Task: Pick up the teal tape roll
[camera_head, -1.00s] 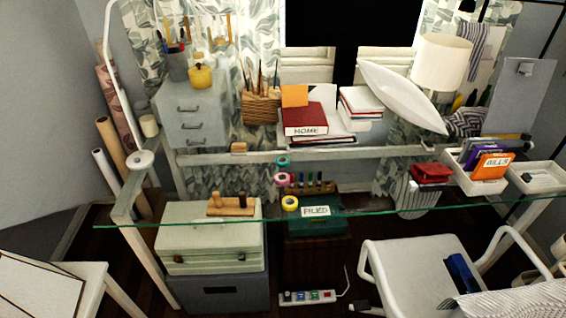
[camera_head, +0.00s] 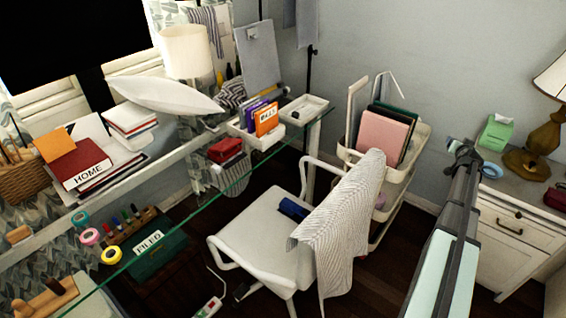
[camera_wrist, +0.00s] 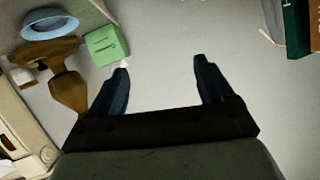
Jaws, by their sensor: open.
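The teal tape roll (camera_head: 80,218) is at the left in the head view, on the glass desk (camera_head: 213,208). A pink tape roll (camera_head: 89,237) and a yellow tape roll (camera_head: 110,255) are close in front of it. My gripper (camera_head: 462,148) is far to the right of the tape rolls, raised near the wall and a white cabinet. In the wrist view its two dark fingers (camera_wrist: 163,78) are spread apart with nothing between them. The teal tape roll is not visible in the wrist view.
A pen holder (camera_head: 130,222) and a green box labelled FILED (camera_head: 153,252) are near the rolls. A white chair (camera_head: 262,238) with a draped cloth and a cart (camera_head: 412,140) stand between the rolls and my arm. A lamp (camera_head: 540,140) stands at the right.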

